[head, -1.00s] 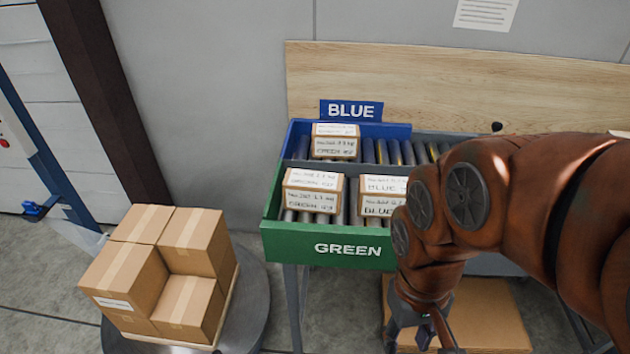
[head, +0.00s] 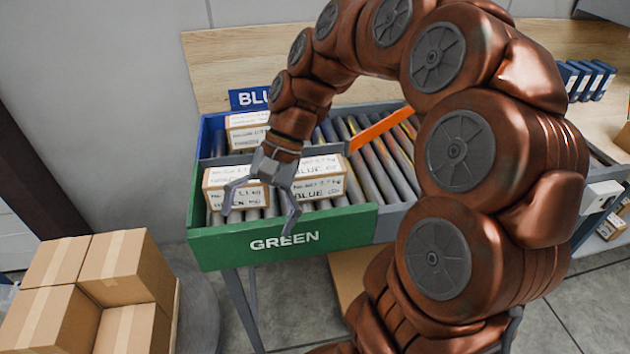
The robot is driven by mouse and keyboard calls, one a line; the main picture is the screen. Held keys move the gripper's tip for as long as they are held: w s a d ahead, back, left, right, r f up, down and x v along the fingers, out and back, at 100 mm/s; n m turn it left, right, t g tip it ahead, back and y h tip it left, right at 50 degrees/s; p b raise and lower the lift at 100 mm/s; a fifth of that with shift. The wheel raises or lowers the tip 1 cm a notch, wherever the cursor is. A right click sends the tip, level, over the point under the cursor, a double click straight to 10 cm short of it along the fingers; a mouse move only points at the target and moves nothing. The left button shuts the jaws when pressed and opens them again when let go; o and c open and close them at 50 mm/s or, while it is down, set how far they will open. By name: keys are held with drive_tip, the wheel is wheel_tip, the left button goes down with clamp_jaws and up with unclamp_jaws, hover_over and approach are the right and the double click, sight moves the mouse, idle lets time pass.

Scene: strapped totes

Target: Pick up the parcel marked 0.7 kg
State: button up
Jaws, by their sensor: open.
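Three brown parcels with white handwritten labels lie on the roller rack. One (head: 222,196) is at the front left of the green lane, its label partly covered by my gripper. Another (head: 322,188) lies to its right, with a label reading BLUE. The third (head: 243,128) is behind, in the blue lane. The weights are too small to read surely, so I cannot tell which is marked 0.7 kg. My gripper (head: 261,220) points down with fingers spread, empty, in front of the two front parcels. Whether it touches them is unclear.
The green front wall (head: 330,232) and blue sign (head: 248,98) bound the rack. An orange bar (head: 380,128) crosses the rollers at right. Stacked cartons (head: 125,265) stand at lower left. Blue binders (head: 590,80) are at far right. Rollers right of the parcels are clear.

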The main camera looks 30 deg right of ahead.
drive_tip(key=w+d+m+t+y, duration=0.1)
drive_tip(key=w+d+m+y, duration=0.25)
drive_tip(key=w+d, duration=0.3)
drive_tip(key=m+t+y+b, duration=0.2)
drive_tip(key=m+t, duration=0.5)
drive_tip(key=m, duration=0.4)
approach(319, 166)
drive_tip(key=x, duration=0.3)
drive_tip(key=shift+w+f, duration=0.2)
drive_tip(key=shift+f, duration=0.25)
drive_tip(key=shift+r+p+x, duration=0.2)
drive_tip(key=shift+p+x, duration=0.25)
drive_tip(key=shift+x, duration=1.4)
drive_tip(key=shift+r+p+x, duration=0.15)
drive_tip(key=shift+p+x, duration=0.3)
drive_tip(key=shift+x, duration=1.4)
drive_tip(key=shift+a+f, duration=0.1)
drive_tip(key=shift+a, duration=0.2)
drive_tip(key=shift+f, duration=0.1)
drive_tip(key=c, duration=1.8)
drive_tip(key=shift+c, duration=0.3)
